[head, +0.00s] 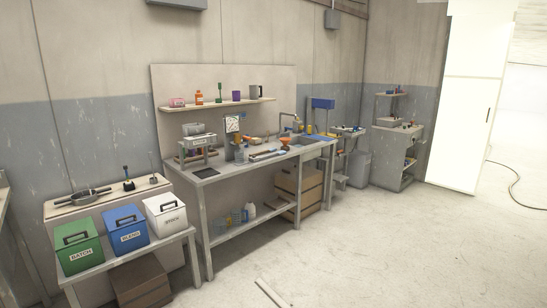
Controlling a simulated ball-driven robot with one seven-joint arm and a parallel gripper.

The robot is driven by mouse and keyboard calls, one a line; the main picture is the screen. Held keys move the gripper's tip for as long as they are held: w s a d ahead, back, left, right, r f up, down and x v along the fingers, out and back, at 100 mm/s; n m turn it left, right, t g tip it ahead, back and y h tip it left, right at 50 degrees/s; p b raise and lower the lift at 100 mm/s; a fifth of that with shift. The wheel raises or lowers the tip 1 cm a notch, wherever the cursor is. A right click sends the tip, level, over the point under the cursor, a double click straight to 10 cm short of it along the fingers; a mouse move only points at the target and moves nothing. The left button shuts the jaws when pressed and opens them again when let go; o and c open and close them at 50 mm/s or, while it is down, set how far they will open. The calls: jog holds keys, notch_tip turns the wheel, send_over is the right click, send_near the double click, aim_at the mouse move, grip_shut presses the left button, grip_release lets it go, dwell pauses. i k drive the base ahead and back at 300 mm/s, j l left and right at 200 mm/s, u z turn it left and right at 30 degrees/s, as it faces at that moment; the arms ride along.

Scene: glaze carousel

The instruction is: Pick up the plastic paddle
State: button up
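I cannot make out the plastic paddle for certain; the small tools are too tiny to identify. A thin upright item with a dark top (127,178) stands on the board behind the lidded bins at the left. Small orange and white items (279,145) lie on the long metal bench (215,176), partly crowded together. My gripper is not in view, and nothing in view is being held.
Green (78,249), blue (127,236) and white (166,219) lidded bins stand on a low table at the left front. A wooden crate (299,187) sits under the bench. A grey bin (358,170) stands farther back. The floor at the right is mostly clear, with a cable (514,185).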

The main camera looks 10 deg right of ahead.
aim_at(279, 152)
jog(key=i+j+u, duration=0.25)
jog(key=i, duration=0.25)
jog(key=i+u, duration=0.25)
jog(key=i, duration=0.25)
jog(key=i+j, duration=0.1)
jog(key=i, duration=1.8)
jog(key=j+u, duration=0.05)
